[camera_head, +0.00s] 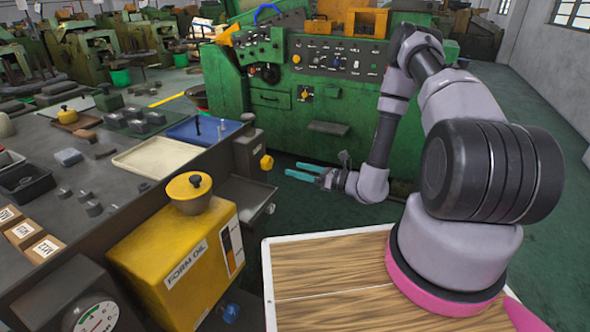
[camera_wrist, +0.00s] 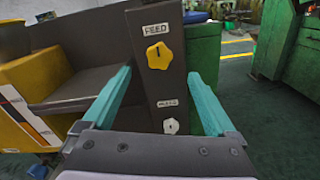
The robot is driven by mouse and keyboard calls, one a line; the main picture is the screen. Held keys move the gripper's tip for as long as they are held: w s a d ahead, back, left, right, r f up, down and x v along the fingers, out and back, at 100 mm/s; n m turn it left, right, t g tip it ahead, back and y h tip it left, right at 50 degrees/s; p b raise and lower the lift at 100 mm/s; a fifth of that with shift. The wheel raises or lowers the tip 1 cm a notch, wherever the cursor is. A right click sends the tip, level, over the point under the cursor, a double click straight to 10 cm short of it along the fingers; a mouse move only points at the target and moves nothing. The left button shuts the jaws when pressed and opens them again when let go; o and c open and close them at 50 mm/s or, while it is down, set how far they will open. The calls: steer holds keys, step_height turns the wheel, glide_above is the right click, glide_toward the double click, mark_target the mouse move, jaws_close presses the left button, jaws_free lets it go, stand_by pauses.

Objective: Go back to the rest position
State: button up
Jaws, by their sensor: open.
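My gripper (camera_head: 303,172) is at the end of my arm, left of the wrist, in front of the green machine (camera_head: 345,105). Its two teal fingers are apart with nothing between them; the wrist view shows the open gripper (camera_wrist: 157,95) too. Beyond the fingers in the wrist view stands a dark post with a yellow FEED knob (camera_wrist: 158,55) and a white knob (camera_wrist: 171,126) below it. The yellow knob also shows at the bench end in the head view (camera_head: 267,162). I cannot see any contact between the fingers and the post.
A yellow FORM OIL box (camera_head: 185,262) stands at the near side of the grey bench. The bench holds a cream tray (camera_head: 158,157), a blue tray (camera_head: 205,130) and small parts. Green floor (camera_head: 300,212) is free between bench, machine and my wooden-topped base.

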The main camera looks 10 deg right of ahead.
steer(key=shift+r, duration=0.1)
steer(key=s+a+r+n+g, duration=0.1)
steer(key=s+r+n+g, duration=0.3)
steer(key=r, duration=0.4)
steer(key=s+r+n+g+h, duration=0.1)
steer(key=r+n+g, duration=0.2)
steer(key=r+n, duration=0.4)
steer(key=s+a+r+n+g, duration=0.1)
steer(key=s+r+n+g, duration=0.25)
steer(key=r, duration=0.45)
steer(key=s+d+r+n+t+h, duration=0.4)
steer(key=s+d+r+h, duration=0.2)
steer(key=r, duration=0.4)
steer(key=s+d+r+n+t+h, duration=0.3)
steer(key=s+d+r+n+h, duration=0.2)
steer(key=r, duration=0.5)
steer(key=s+d+h, duration=0.1)
steer(key=s+d, duration=0.1)
steer(key=s, duration=0.1)
steer(key=shift+d+t, duration=0.35)
steer(key=shift+d, duration=0.05)
